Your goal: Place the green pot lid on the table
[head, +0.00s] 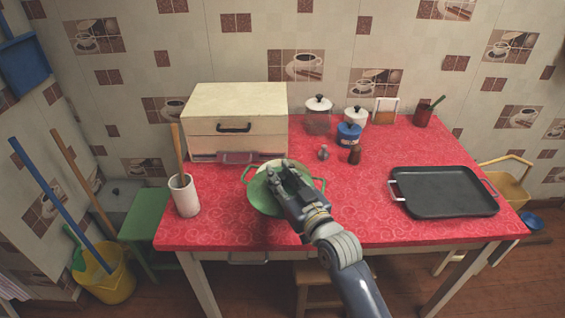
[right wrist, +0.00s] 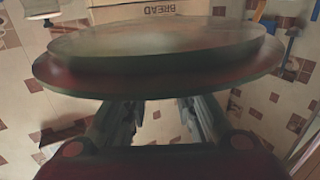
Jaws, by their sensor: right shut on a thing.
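The green pot lid (right wrist: 155,72) fills the upper part of the right wrist view as a wide, round disc. My right gripper (head: 283,172) is shut on it, with the fingers at its middle; the grip itself is mostly hidden. In the head view the lid is at or over the green pot (head: 320,183), whose side handles show. I cannot tell whether lid and pot touch. The pot stands on the red-covered table (head: 350,215), near the front left of its middle. My left gripper is not in view.
A cream bread box (head: 236,103) stands behind the pot. A white holder (head: 184,196) with a wooden utensil is at left. A dark tray (head: 444,191) lies at right. Canisters (head: 318,106) and small shakers (head: 355,154) stand behind. The cloth between pot and tray is clear.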

